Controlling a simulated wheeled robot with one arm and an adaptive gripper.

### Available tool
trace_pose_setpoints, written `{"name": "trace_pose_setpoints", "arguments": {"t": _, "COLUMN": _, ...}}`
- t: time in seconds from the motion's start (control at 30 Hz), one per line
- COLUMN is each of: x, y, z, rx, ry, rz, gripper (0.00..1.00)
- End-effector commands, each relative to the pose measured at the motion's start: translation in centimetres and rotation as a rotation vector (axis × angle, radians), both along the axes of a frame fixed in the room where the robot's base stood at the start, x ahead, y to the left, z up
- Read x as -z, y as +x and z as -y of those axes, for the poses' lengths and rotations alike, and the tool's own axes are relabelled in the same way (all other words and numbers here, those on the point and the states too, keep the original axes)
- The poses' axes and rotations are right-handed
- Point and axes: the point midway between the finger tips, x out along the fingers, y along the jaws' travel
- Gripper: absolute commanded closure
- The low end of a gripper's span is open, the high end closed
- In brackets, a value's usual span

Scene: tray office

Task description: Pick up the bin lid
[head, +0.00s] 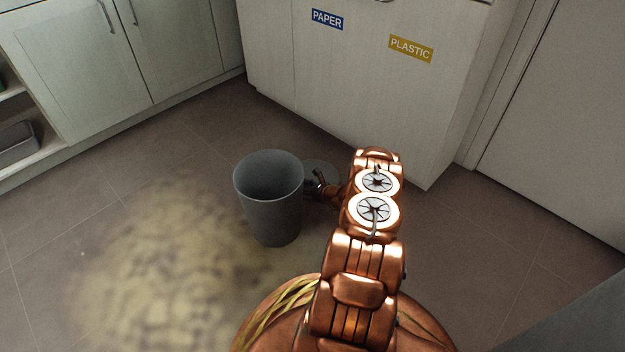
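A grey round bin (272,208) stands upright and open-topped on the floor, left of my arm. A flat grey disc, which looks like the bin lid (322,168), shows just right of the bin's rim, partly hidden by my gripper and arm. I cannot tell whether it lies on the floor or is raised. My gripper (314,187) is beside the bin's right side, in front of the disc. It is small and dark here, and I cannot tell whether its fingers are open, shut or touching the disc.
A white cabinet with a blue PAPER label (327,19) and a yellow PLASTIC label (411,48) stands behind the bin. Pale cupboards (110,60) and an open shelf (20,130) are at the left. A door (560,110) is at the right.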

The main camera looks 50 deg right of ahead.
Motion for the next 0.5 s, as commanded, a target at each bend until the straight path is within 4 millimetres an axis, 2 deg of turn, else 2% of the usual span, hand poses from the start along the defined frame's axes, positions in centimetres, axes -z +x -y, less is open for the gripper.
{"name": "trace_pose_setpoints", "arguments": {"t": 0.03, "x": 0.0, "y": 0.0, "z": 0.0, "rx": 0.0, "ry": 0.0, "rz": 0.0, "gripper": 0.93}}
{"name": "trace_pose_setpoints", "arguments": {"t": 0.1, "x": 0.0, "y": 0.0, "z": 0.0, "rx": 0.0, "ry": 0.0, "rz": 0.0, "gripper": 1.0}}
{"name": "trace_pose_setpoints", "arguments": {"t": 0.37, "x": -0.2, "y": 0.0, "z": 0.0, "rx": -0.001, "ry": -0.001, "rz": 0.0, "gripper": 1.0}}
{"name": "trace_pose_setpoints", "arguments": {"t": 0.5, "x": -1.6, "y": 0.0, "z": -0.1, "rx": -0.001, "ry": -0.001, "rz": -0.001, "gripper": 1.0}}
